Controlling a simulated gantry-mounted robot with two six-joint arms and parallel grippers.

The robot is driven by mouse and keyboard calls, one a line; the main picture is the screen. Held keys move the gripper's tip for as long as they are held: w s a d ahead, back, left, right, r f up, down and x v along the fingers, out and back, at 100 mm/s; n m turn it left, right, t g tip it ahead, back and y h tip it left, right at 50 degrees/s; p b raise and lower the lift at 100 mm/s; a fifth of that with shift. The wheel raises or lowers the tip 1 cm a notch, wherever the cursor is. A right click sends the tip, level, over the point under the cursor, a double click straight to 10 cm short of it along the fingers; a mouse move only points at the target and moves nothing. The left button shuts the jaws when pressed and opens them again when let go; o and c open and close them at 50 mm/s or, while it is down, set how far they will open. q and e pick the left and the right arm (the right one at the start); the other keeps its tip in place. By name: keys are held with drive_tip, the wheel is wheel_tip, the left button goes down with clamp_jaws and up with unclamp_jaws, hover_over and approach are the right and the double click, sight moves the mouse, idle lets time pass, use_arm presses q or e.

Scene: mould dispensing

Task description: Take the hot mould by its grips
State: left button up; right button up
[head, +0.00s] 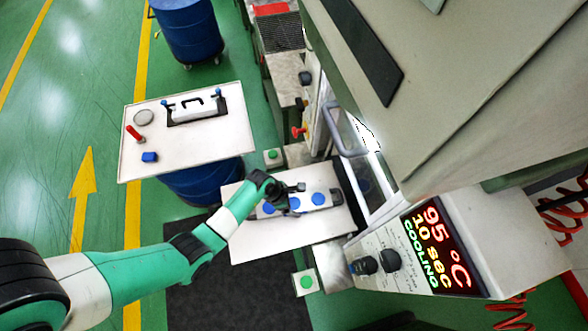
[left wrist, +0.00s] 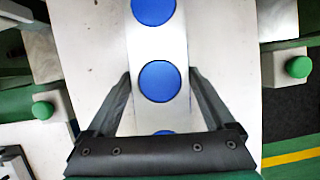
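A long pale block with blue round spots (head: 319,199), which looks like the mould, lies on a white plate (head: 262,244) in front of the machine. It also shows in the left wrist view (left wrist: 160,40), running between the fingers. I cannot tell how high the fingers are above the plate. My right gripper is not in view.
Green buttons (head: 272,154) (head: 307,282) flank the plate.

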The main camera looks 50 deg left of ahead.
use_arm(q)
clamp_jaws()
drive_tip(key=shift+r, duration=0.1)
drive_tip(key=shift+w+r, duration=0.1)
drive_tip(key=shift+r+p, duration=0.5)
drive_tip(key=shift+r, duration=0.05)
drive_tip(key=p+v, duration=0.1)
drive_tip(key=v, duration=0.1)
drive_tip(key=d+p+v, duration=0.1)
drive_tip(key=p+v, duration=0.1)
drive_tip(key=shift+r, duration=0.25)
drive_tip(key=s+d+r, duration=0.1)
drive_tip(key=s+r, duration=0.2)
drive_tip(key=s, duration=0.3)
drive_tip(key=s+d+r+b, duration=0.1)
drive_tip(key=s+r, duration=0.3)
drive_tip(key=s, duration=0.2)
drive_tip(key=shift+s+r, duration=0.25)
